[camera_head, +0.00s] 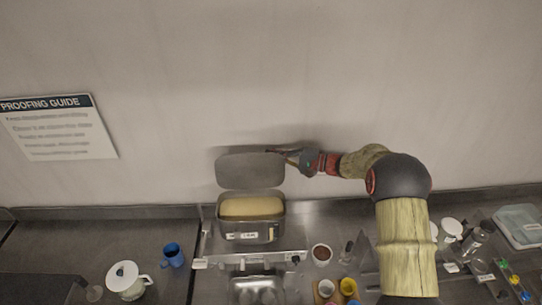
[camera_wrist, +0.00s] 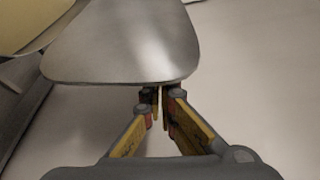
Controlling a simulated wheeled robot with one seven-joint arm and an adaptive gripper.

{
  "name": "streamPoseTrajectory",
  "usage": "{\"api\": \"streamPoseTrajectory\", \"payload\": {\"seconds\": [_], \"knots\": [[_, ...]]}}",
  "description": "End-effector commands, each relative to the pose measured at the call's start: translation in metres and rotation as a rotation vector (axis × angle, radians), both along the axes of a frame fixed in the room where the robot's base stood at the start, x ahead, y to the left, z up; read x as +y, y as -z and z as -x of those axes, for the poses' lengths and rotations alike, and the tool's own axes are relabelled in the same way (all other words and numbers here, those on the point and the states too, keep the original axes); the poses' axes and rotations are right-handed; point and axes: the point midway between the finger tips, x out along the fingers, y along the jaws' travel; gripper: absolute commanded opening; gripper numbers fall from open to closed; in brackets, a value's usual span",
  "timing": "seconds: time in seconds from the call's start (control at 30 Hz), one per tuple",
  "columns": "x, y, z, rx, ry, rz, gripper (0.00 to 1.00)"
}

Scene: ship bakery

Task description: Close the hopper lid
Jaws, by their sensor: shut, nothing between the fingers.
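The hopper (camera_head: 250,229) is a grey metal box with yellowish contents (camera_head: 252,207) showing inside. Its grey lid (camera_head: 250,171) stands raised at the back, near the wall, so the hopper is open. My gripper (camera_head: 288,153) is at the upper right edge of the lid, with its fingers shut and empty. In the wrist view the lid (camera_wrist: 125,40) fills the upper middle, and my fingertips (camera_wrist: 160,92) are close together at its near edge. I cannot tell whether they touch it. Part of the yellowish contents (camera_wrist: 25,22) shows at the upper left.
A blue mug (camera_head: 173,255) and a white lidded pot (camera_head: 126,280) stand to the left. A brown-filled cup (camera_head: 321,254), a yellow cup (camera_head: 348,287) and a sink (camera_head: 257,291) are in front. White jars (camera_head: 452,228) and a clear container (camera_head: 521,225) stand right.

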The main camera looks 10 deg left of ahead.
Motion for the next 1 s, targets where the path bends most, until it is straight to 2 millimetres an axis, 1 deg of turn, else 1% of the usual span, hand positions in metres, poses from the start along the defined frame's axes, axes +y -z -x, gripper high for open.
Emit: {"api": "streamPoseTrajectory", "payload": {"seconds": [0.23,0.67,1.0], "knots": [[-0.001,0.001,0.003,-0.031,0.000,-0.008,0.00],[-0.002,-0.004,0.007,-0.077,-0.001,-0.020,0.00],[-0.005,-0.005,0.017,-0.175,0.000,-0.045,0.00]]}}
